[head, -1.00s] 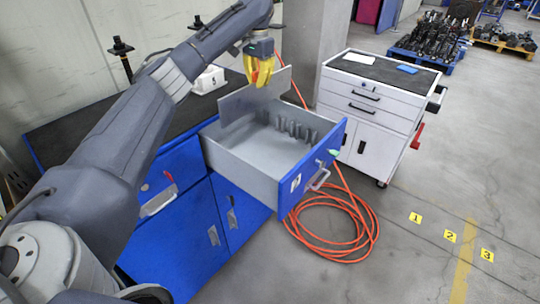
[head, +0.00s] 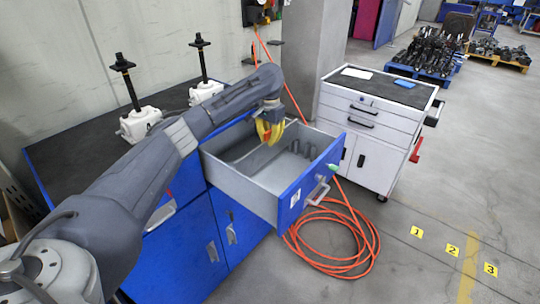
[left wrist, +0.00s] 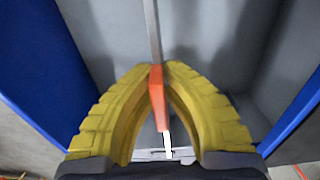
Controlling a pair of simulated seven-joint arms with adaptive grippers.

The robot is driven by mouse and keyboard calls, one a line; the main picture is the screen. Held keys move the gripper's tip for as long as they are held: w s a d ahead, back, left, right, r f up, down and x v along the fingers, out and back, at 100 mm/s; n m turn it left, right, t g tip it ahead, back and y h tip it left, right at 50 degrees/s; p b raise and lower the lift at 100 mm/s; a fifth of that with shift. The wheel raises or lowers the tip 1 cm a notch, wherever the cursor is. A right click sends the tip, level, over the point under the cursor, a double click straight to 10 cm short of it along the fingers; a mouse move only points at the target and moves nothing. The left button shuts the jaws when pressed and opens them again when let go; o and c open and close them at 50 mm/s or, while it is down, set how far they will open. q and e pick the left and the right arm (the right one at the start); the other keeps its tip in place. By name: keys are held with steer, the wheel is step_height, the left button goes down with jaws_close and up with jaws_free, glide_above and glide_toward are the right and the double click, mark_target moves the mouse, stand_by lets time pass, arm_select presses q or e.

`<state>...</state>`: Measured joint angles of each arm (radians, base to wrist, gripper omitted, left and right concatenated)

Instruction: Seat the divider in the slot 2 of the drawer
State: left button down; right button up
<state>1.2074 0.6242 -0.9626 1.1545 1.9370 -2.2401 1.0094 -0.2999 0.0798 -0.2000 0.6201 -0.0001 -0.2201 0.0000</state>
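The drawer (head: 252,194) is pulled out of the blue workbench, its grey inside open to the top. My left gripper (head: 268,138), with yellow fingers, is down at the drawer's rim level. In the left wrist view its fingertips (left wrist: 157,72) close together on the grey divider (left wrist: 152,28), whose top edge shows as a thin strip. An orange strip (left wrist: 157,98) shows between the fingers. In the head view the divider (head: 268,162) stands inside the drawer, partly hidden by the gripper. Several slot ribs (head: 300,149) show to its right. Its bottom edge and exact slot cannot be told. My right gripper is not in view.
Two white screw jacks (head: 140,122) (head: 205,90) stand on the dark bench top behind my left arm. A white tool cabinet (head: 368,125) stands right of the drawer. An orange hose (head: 335,262) lies coiled on the floor in front.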

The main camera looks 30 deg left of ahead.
mark_target(270, 155)
arm_select(q)
steer(key=shift+f, duration=3.45)
steer(key=shift+f, duration=0.1)
steer(key=c, duration=1.6)
jaws_free()
step_height(270, 155, up, 12)
steer(key=shift+r, duration=0.1)
